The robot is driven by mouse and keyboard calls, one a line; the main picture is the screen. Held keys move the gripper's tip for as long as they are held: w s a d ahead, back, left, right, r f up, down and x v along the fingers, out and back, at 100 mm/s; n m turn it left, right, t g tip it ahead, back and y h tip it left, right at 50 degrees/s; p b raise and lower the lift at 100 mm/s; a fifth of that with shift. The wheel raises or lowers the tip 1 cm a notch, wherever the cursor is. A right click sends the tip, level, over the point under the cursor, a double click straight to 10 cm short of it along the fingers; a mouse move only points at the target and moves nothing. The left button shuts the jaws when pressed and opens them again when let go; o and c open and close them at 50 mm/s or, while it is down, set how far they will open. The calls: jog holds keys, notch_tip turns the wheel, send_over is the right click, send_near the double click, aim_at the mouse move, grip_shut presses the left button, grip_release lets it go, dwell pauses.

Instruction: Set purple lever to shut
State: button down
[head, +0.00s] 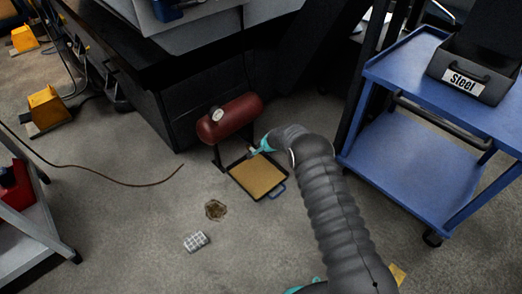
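No purple lever can be made out in the head view; it may be hidden behind my arm or gripper, or be too small to see. A dark red cylindrical tank (231,118) with a round white gauge (217,114) stands on dark legs near the floor, in front of a black machine base. My gripper (256,151), with teal parts, is at the tank's right end, low down. My grey sleeved arm reaches to it from the lower right. The fingers are too small and partly hidden to show whether they are open or touching anything.
A shallow black tray (238,185) with a tan surface lies below my gripper. A brown stain (215,210) and a checked cloth or pad (196,241) are on the floor. A blue cart (408,150) with a "Steel" bin (474,75) stands right. A cable (110,179) crosses the left floor.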

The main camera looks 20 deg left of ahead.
jog(key=shift+r, duration=0.1)
dwell(0.3)
jog(key=c, duration=1.2)
grip_release()
jog(key=v, duration=1.2)
jog(key=shift+w, duration=0.1)
